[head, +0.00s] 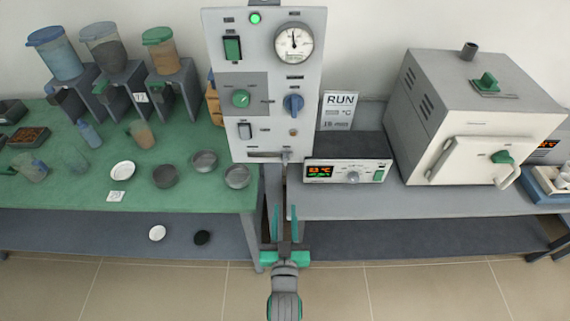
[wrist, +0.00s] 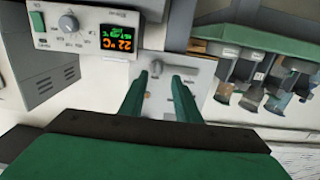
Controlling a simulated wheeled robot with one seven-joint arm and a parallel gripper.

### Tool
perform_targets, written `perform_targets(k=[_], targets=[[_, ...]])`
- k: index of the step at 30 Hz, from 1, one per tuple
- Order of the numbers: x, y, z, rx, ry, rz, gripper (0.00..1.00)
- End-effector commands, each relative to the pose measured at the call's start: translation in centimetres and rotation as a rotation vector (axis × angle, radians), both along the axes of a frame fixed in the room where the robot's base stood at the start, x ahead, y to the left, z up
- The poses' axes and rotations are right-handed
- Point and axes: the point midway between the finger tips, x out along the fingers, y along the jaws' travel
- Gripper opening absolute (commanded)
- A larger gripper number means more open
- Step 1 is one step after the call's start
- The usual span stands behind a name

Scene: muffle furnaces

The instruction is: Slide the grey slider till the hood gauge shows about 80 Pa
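The grey slider (head: 285,157) sits toward the right end of a horizontal slot at the bottom of the upright control panel (head: 264,85). The round hood gauge (head: 294,44) is at the panel's top right; its needle points about straight up, and its figures are too small to read. My gripper (head: 285,210) is below the slider, with its green fingers apart and nothing between them. In the wrist view, the open fingers (wrist: 160,77) point toward the panel's lower part (wrist: 190,76), with the small grey slider (wrist: 156,69) seen between their tips.
A controller box (head: 347,171) stands right of the panel, with a muffle furnace (head: 478,120) beyond it. The green bench (head: 215,192) at left holds dishes and hoppers. The panel also carries a green knob (head: 241,98) and a blue knob (head: 293,104).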

Motion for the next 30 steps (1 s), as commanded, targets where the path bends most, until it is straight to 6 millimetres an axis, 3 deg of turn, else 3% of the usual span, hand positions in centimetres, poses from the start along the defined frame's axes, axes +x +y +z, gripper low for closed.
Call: perform_targets(k=[3, 8, 17, 30], targets=[[3.2, -0.1, 1.7, -0.002, -0.023, 0.002, 0.30], [5.3, -0.1, 2.8, -0.004, -0.033, 0.004, 0.30], [8.1, -0.1, 3.1, -0.005, -0.035, 0.004, 0.30], [14.9, -0.1, 3.0, -0.004, -0.034, 0.004, 0.30]])
